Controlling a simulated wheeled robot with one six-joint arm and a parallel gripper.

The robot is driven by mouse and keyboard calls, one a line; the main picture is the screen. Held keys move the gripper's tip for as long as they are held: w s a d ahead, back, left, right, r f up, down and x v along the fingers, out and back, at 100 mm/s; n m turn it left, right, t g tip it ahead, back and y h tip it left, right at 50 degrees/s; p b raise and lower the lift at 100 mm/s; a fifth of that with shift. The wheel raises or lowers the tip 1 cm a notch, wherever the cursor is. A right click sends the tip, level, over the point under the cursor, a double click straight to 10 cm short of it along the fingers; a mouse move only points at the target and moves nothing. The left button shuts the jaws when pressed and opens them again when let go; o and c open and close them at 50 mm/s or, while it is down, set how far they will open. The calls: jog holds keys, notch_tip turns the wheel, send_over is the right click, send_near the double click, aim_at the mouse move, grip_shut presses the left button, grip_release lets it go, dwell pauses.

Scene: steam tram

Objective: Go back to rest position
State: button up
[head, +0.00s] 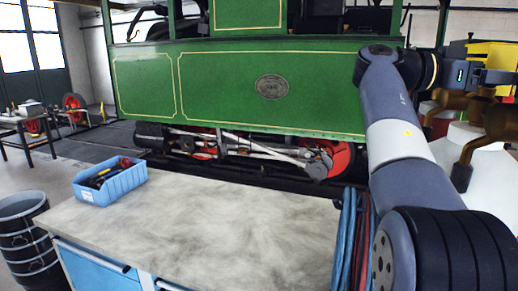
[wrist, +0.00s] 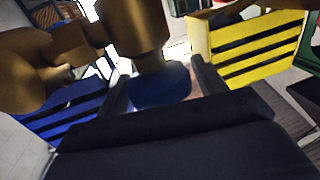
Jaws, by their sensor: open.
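My gripper (wrist: 162,80) is open, with one dark finger at each side in the wrist view. A dark blue rounded piece (wrist: 160,88) at the end of a brass-coloured part (wrist: 138,35) shows between the fingers. I cannot tell whether the fingers touch it. In the head view my arm rises along the right side and bends right near the top. The gripper end lies at the right edge of that view, close to brass-coloured parts (head: 491,122), and its fingertips are not clear there.
A grey-topped workbench (head: 215,235) holds a blue bin (head: 110,184) with tools. Blue and red hoses (head: 345,240) hang at its right end. The green tram (head: 225,88) stands behind. The wrist view shows a blue slatted thing (wrist: 65,112) and a yellow one (wrist: 250,45). Most of the benchtop is clear.

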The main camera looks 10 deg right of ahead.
jog(key=shift+a+n+t, duration=0.15)
jog(key=shift+n+t, duration=0.15)
jog(key=shift+t, duration=0.2)
